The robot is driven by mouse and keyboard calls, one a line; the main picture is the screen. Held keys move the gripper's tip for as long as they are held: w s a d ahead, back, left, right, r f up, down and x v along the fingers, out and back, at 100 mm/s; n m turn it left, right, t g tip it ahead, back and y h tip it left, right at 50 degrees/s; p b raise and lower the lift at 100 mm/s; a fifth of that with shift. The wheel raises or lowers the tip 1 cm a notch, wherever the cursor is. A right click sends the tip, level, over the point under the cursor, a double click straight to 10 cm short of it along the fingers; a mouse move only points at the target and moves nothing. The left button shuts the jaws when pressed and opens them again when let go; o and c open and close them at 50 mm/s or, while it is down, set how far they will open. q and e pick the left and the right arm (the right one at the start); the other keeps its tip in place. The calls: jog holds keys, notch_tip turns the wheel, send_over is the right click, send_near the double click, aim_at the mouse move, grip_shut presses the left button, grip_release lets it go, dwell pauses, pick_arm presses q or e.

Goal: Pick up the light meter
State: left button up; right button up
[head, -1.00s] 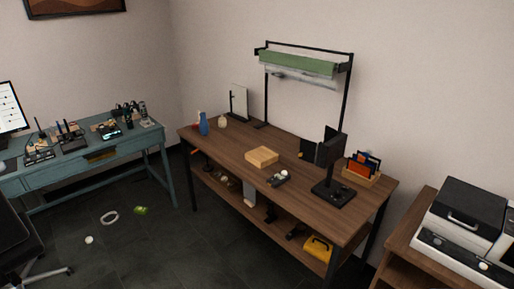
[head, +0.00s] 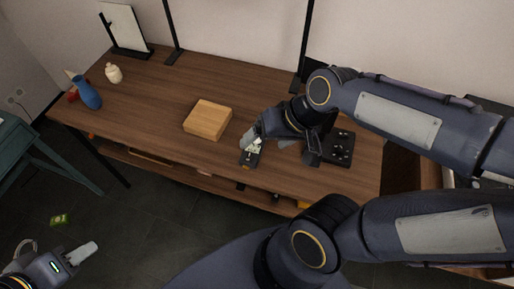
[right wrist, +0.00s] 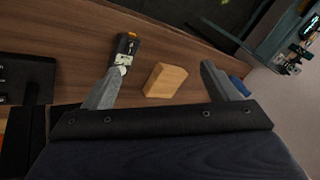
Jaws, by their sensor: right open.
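The light meter, a small dark device with a pale top and a bit of orange, lies near the front edge of the brown table. It shows in the head view (head: 250,159) and in the right wrist view (right wrist: 126,47). My right gripper (head: 268,143) is open above the table, just behind and right of the meter. In the right wrist view its jaws (right wrist: 160,70) are spread, with the meter just beyond the left finger's tip, partly overlapped by it. My left gripper (head: 84,251) is low at the bottom left, away from the table; its jaw gap is unclear.
A wooden box (head: 208,120) sits left of the right gripper and between its fingers in the right wrist view. A black stand base (head: 338,148) is close on the right. A blue vase (head: 87,93) and cream jar (head: 113,73) stand far left. The table's middle-left is clear.

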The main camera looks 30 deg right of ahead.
jog(key=w+f+m+g, duration=0.2)
jog(key=w+f+m, duration=0.1)
jog(key=w+f, duration=0.3)
jog(key=m+g+h, duration=0.2)
jog(key=m+h, duration=0.1)
jog(key=h, duration=0.1)
send_near(253, 149)
jog(key=shift+s+f, duration=0.2)
jog(key=shift+f, duration=0.1)
jog(key=f, duration=0.8)
jog(key=shift+w+f, duration=0.3)
jog(key=c, duration=1.1)
jog(key=shift+r, duration=0.15)
jog(key=shift+c, duration=0.2)
